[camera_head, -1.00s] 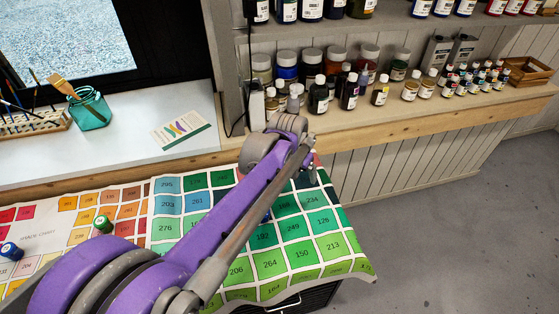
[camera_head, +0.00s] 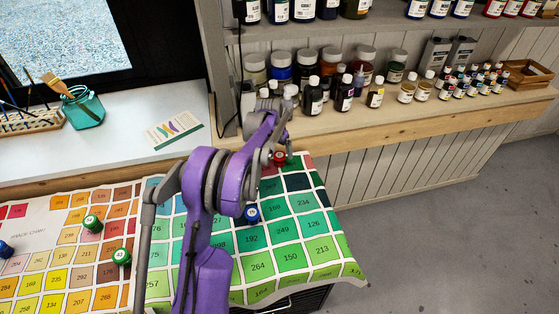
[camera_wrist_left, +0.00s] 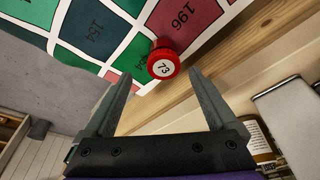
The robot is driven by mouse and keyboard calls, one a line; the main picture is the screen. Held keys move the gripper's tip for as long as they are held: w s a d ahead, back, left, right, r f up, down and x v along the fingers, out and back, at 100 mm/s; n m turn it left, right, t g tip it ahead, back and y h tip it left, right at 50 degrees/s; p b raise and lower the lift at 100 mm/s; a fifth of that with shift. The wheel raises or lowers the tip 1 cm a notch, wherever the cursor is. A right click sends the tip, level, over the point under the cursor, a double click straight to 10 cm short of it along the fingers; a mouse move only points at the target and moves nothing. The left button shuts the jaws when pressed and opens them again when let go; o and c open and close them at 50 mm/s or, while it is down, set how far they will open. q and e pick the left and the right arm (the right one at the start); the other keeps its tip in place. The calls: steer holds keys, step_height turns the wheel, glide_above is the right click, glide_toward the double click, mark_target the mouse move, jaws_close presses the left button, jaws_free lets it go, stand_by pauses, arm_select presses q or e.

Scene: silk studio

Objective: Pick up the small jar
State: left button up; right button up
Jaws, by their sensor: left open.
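Several small jars with numbered lids sit on the colour chart; the pictures do not show which one the task means. A red-lidded jar marked 73 (camera_wrist_left: 163,64) stands near the chart's edge, also in the head view (camera_head: 280,158). My left gripper (camera_wrist_left: 160,76) is open and empty, its two fingers pointing toward this jar with the jar in line with the gap. No contact shows. In the head view my purple left arm hides most of its gripper. A blue jar (camera_head: 251,214) and two green jars (camera_head: 92,222) (camera_head: 122,257) stand on other squares. My right gripper is not in view.
The numbered chart (camera_head: 289,262) covers the table. A wooden shelf ledge (camera_head: 385,131) with several paint bottles (camera_head: 375,93) runs behind it. A brush jar (camera_head: 84,108) and a card (camera_head: 174,130) lie at the left back. Open floor (camera_head: 450,240) is at the right.

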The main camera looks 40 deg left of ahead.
mark_target(279, 156)
arm_select(q)
steer(key=x, duration=0.5)
steer(key=shift+s+a+f, duration=0.25)
jaws_close()
steer(key=shift+r, duration=0.1)
